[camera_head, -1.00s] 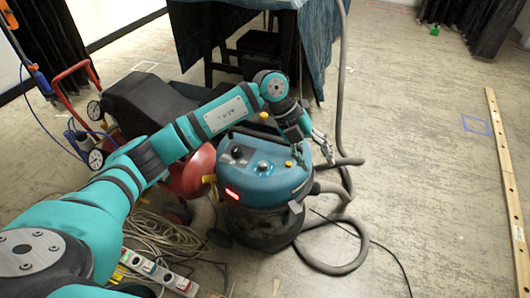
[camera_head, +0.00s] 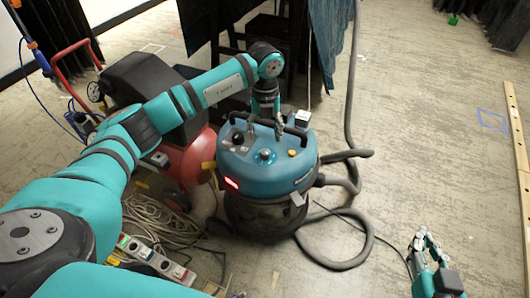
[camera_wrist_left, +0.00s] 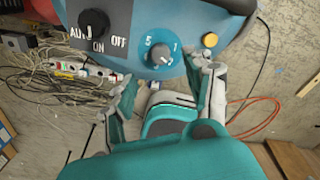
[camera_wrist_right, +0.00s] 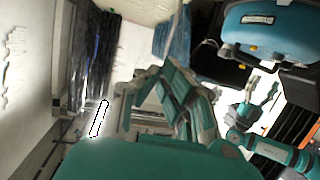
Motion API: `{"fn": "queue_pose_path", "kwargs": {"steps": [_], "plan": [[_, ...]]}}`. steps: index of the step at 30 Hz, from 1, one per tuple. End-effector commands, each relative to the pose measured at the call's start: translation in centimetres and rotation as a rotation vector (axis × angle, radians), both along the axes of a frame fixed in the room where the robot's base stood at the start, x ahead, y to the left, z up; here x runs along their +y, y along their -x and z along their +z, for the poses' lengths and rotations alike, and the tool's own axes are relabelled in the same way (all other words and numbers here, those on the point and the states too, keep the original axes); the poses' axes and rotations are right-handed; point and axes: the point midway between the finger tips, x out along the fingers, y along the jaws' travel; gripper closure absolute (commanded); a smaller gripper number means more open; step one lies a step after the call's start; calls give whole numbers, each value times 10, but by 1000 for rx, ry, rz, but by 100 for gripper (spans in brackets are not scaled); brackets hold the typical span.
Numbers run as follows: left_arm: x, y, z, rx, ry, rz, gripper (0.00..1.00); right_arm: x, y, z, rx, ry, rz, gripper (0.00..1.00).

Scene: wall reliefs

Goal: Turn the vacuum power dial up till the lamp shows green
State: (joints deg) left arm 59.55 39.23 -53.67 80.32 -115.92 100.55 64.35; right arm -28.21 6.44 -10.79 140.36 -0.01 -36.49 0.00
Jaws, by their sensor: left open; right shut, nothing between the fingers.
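The vacuum (camera_head: 265,178) has a teal top. Its silver power dial (camera_head: 265,156) is in the middle of the panel; in the left wrist view the dial (camera_wrist_left: 162,55) sits among numbers including 5, 1 and 2. The lamp (camera_head: 232,183) on the vacuum's front glows red. My left gripper (camera_head: 265,131) is open above the panel, behind the dial in the head view; in the left wrist view its fingers (camera_wrist_left: 163,80) are on either side below the dial, apart from it. My right gripper (camera_head: 428,246) is shut and empty, low at the right, away from the vacuum.
A black AUTO/ON/OFF switch (camera_wrist_left: 95,22) and a yellow button (camera_wrist_left: 210,40) flank the dial. A black handle (camera_head: 270,124) arches over the top. A grey hose (camera_head: 352,240) curls at the right. Cables and a power strip (camera_head: 155,259) lie left.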

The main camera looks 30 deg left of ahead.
Motion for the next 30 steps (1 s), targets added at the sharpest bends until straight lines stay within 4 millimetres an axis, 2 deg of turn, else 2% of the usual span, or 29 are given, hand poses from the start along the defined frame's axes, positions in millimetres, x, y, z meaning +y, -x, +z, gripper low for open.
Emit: {"fn": "queue_pose_path", "kwargs": {"steps": [1, 6, 15, 21, 27, 30], "plan": [[0, 1, -13, 4, 0, 1, 47, 2, -4, 6, -52, -13, 3, 100], [0, 1, -43, 3, 1, 1, 47, 9, -11, 40, -239, -60, 16, 100], [0, 0, -74, 0, 0, 0, 47, 15, -9, 81, -460, -119, 29, 100], [0, 0, -79, 0, 0, 0, 47, 15, -8, 89, -502, -129, 31, 100], [0, 0, -79, 0, 0, 0, 47, 15, -8, 90, -503, -130, 31, 100], [0, 0, -79, 0, 0, 0, 59, 15, -8, 90, -502, -129, 31, 100]]}}
